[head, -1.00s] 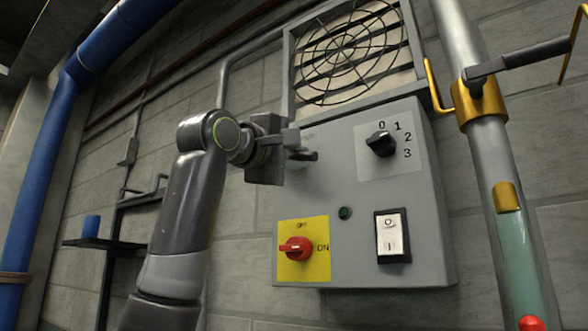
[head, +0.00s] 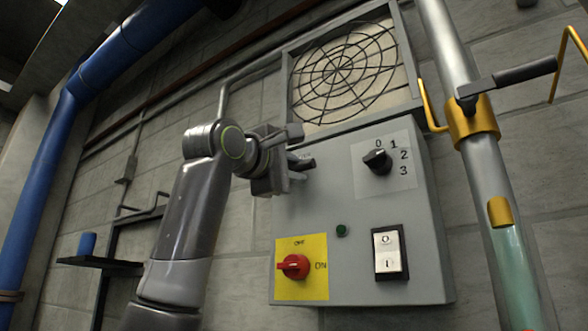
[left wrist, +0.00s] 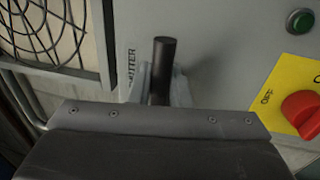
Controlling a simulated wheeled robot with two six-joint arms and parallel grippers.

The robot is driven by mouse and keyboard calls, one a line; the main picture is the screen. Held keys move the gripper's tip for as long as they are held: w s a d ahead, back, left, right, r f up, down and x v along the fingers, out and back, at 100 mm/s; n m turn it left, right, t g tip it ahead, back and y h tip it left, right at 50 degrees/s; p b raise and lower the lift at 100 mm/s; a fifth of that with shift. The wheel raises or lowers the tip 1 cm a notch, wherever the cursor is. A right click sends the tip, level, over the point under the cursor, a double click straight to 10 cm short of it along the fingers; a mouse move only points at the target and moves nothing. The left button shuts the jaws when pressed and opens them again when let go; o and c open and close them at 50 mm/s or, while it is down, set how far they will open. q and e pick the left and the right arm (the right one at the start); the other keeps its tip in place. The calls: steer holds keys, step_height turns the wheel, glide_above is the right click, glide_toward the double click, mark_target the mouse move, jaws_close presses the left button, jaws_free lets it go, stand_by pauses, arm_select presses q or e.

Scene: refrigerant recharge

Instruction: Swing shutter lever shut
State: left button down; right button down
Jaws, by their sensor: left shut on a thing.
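The shutter lever is a short dark rod (left wrist: 164,62) on the grey control box (head: 335,205), beside lettering of which "TTER" can be read in the left wrist view. My left gripper (left wrist: 161,88) is shut on the lever, with a grey finger on each side. In the head view the left gripper (head: 290,168) is at the box's upper left, and the lever's dark end (head: 306,163) pokes out past the fingers. The lever's base is hidden by the gripper. Behind the round wire grille (head: 343,72) the shutter shows as an even pale surface without dark gaps.
The box also carries a black rotary dial (head: 377,161), a green lamp (head: 342,230), a red knob on a yellow plate (head: 294,266) and a rocker switch (head: 390,252). A pipe with a yellow collar and black handle (head: 510,76) stands right. A blue pipe (head: 45,170) runs left.

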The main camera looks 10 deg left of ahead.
arm_select(q)
steer(key=c, duration=1.4)
jaws_free()
steer(key=shift+s+a, duration=0.1)
steer(key=shift+s+f+b, duration=0.1)
steer(key=shift+s+b, duration=0.15)
steer(key=shift+b, duration=0.05)
steer(key=b+v, duration=0.8)
steer(key=v, duration=0.8)
steer(key=shift+s+a, duration=0.15)
steer(key=shift+s, duration=0.25)
steer(key=shift+w, duration=0.1)
